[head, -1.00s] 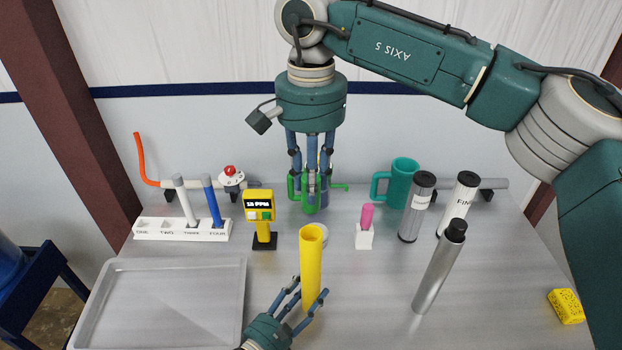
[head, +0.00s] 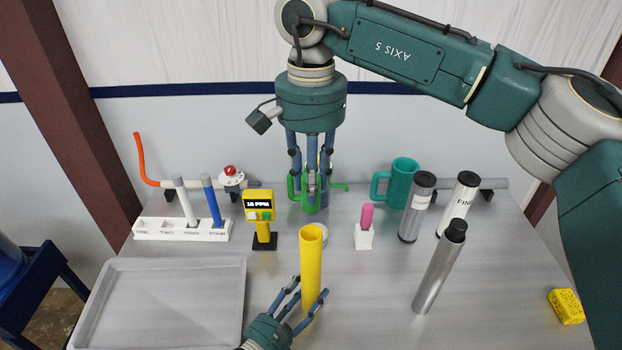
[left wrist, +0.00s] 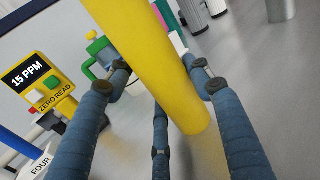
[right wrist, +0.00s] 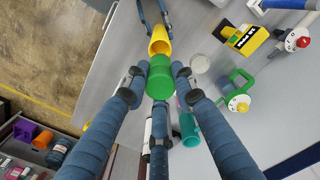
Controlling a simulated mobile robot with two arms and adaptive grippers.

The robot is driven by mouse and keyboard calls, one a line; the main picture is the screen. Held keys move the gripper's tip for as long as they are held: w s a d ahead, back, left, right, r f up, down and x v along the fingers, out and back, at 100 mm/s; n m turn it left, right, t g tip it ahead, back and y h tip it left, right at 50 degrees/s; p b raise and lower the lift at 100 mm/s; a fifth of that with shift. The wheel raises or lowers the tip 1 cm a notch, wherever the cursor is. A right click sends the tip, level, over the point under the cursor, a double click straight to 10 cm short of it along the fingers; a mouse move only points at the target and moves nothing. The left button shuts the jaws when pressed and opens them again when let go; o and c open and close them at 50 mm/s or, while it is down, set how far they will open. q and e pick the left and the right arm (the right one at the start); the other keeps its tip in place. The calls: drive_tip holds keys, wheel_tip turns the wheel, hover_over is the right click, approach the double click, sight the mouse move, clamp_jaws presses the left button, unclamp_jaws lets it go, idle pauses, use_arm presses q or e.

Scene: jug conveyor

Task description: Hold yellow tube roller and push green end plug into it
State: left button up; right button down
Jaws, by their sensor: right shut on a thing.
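The yellow tube roller (head: 311,265) stands upright on the table, its open end up. It crosses the left wrist view (left wrist: 160,70) and lies beyond the plug in the right wrist view (right wrist: 160,42). My left gripper (head: 311,288) has its fingers spread around the tube's lower part; it looks open, though firm contact is hard to judge. My right gripper (right wrist: 160,80) is shut on the green end plug (right wrist: 160,75). In the head view it points down behind the tube, and the plug blends with the green valve there.
A grey tray (head: 90,310) lies at left. A numbered rack (head: 180,232), a yellow meter (head: 262,220), a pink-topped stand (head: 365,235) and a teal mug (head: 402,182) stand further back. A silver cylinder (head: 437,275) stands right. A yellow sponge (head: 566,306) lies far right.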

use_arm(q)
clamp_jaws()
drive_tip(key=shift+f, duration=0.1)
use_arm(e)
drive_tip(key=shift+s, duration=0.1)
idle(0.3)
use_arm(q)
drive_tip(key=shift+s+f, duration=0.1)
use_arm(e)
drive_tip(key=shift+m, duration=1.5)
